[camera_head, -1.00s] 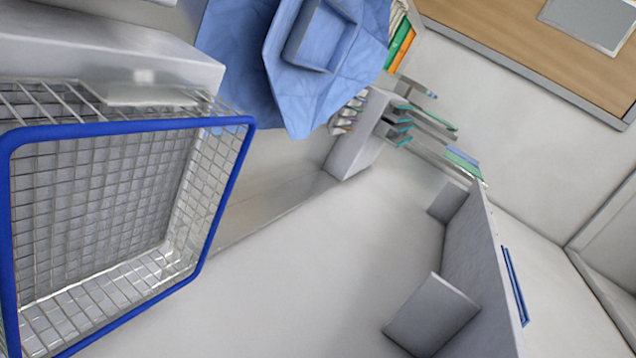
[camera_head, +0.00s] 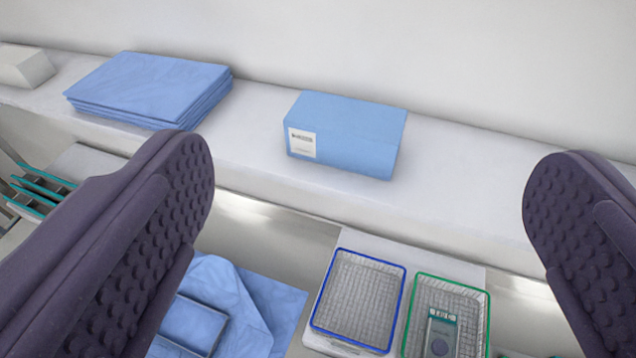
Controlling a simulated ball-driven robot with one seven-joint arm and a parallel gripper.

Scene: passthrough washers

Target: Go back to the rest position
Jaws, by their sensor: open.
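My gripper (camera_head: 365,205) is open and empty. Its two dark, studded fingers stand wide apart at the left and right of the view. Between them, farther off, a blue box with a white label (camera_head: 346,135) sits on a white shelf (camera_head: 262,150). No finger visibly touches anything. The rest of my arm is out of view.
Below the shelf are a blue-rimmed wire basket (camera_head: 358,300) and a green-rimmed basket (camera_head: 478,320) holding a grey-green device (camera_head: 440,332). A blue cloth (camera_head: 270,305) with a blue tray (camera_head: 195,325) lies left of them. Folded blue drapes (camera_head: 150,88) lie on the shelf.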

